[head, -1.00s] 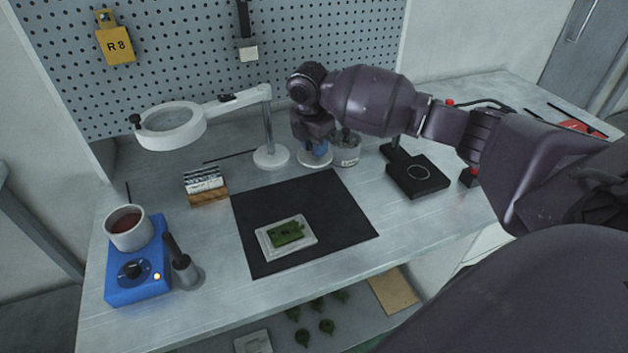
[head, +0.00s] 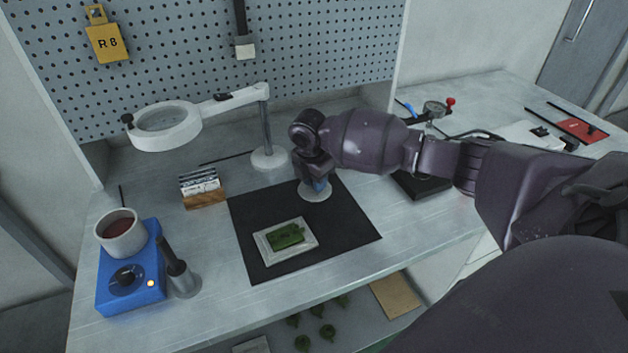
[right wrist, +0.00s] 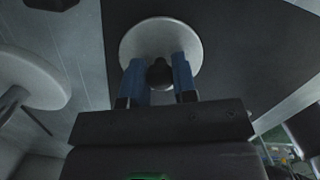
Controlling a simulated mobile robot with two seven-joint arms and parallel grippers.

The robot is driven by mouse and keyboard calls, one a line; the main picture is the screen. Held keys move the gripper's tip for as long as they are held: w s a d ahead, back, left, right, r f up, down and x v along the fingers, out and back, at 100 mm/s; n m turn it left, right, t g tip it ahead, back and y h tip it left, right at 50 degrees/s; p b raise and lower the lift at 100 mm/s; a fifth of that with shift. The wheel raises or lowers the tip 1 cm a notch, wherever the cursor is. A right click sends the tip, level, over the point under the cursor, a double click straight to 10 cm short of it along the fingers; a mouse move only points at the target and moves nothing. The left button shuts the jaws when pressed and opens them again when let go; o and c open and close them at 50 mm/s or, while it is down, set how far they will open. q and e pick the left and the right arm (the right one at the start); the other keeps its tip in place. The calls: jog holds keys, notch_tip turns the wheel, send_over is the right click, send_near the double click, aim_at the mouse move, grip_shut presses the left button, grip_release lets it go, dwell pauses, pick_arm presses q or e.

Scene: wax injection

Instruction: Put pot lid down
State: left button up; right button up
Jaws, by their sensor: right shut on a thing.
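The pot lid (head: 315,194) is a pale round disc, over the upper right part of the black mat (head: 345,225) in the head view. My right gripper (head: 317,178) is above it, pointing down. In the right wrist view, the blue fingers of my right gripper (right wrist: 158,62) are shut on the lid's dark knob. The lid (right wrist: 160,36) looks flat there; I cannot tell whether it touches the mat. A pot of dark red wax (head: 121,233) sits open on the blue heater (head: 130,280) at left. My left gripper is not in view.
A white block with a green piece (head: 286,236) lies on the mat. A magnifier lamp (head: 166,126) stands behind, its round base (head: 270,158) left of the lid. A wooden card holder (head: 203,190) is left of the mat. The front right of the mat is clear.

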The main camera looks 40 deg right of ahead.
aim_at(311, 192)
jog(key=shift+r, duration=0.1)
jog(key=o, duration=0.9)
jog(key=r, duration=0.4)
jog(key=a+r+p, duration=0.1)
jog(key=r, duration=0.3)
jog(key=r+p, duration=0.1)
jog(key=r, duration=0.3)
jog(key=shift+s+a, duration=0.1)
jog(key=shift+a, duration=0.15)
jog(key=shift+f, duration=0.1)
